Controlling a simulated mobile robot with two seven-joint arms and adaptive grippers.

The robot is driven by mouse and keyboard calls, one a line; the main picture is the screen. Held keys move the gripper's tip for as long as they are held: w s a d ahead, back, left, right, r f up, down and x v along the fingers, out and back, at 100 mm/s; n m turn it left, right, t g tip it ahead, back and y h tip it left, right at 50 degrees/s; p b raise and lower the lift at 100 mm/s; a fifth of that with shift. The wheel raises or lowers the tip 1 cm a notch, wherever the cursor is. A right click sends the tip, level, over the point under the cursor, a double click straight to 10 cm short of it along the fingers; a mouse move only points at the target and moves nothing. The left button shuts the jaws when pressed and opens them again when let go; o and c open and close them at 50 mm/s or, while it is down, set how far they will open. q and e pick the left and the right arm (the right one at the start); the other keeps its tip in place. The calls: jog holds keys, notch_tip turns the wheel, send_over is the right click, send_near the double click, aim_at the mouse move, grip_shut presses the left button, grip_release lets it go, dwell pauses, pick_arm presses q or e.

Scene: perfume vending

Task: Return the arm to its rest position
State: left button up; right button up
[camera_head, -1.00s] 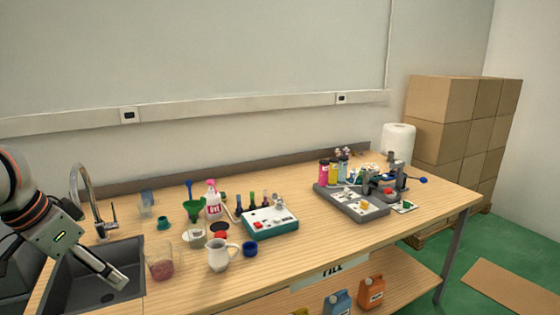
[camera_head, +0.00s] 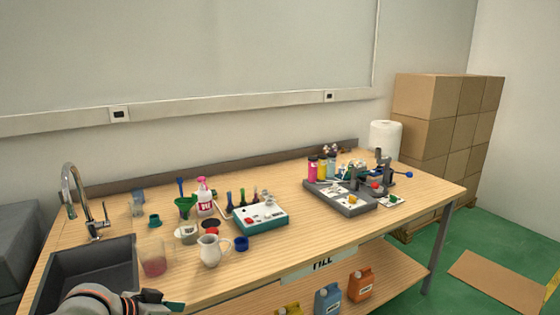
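My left arm comes in at the bottom left, low in front of the sink (camera_head: 90,262). Its gripper (camera_head: 165,302) is at the bottom edge of the picture, partly cut off, below the beaker with pink liquid (camera_head: 154,264). I cannot tell whether its fingers are open or shut, and I see nothing held in it. My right gripper is not in view.
The wooden workbench (camera_head: 290,205) carries a white pitcher (camera_head: 210,251), a green funnel (camera_head: 185,205), a teal device (camera_head: 260,217) and a grey tray (camera_head: 335,199) with bottles. A faucet (camera_head: 75,195) rises behind the sink. Coloured jugs (camera_head: 328,299) stand on the lower shelf.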

pick_arm(q)
jog(key=s+d+f+n+t+y, duration=0.1)
jog(key=s+f+t, duration=0.1)
jog(key=s+f, duration=0.5)
jog(key=s+f+n+t+y, duration=0.1)
jog(key=s+f, duration=0.3)
jog(key=f, duration=0.7)
jog(key=s+a+f+y, duration=0.2)
jog(key=s+f, duration=0.4)
jog(key=s, duration=0.4)
jog(key=shift+s+f, duration=0.2)
jog(key=shift+f, duration=0.05)
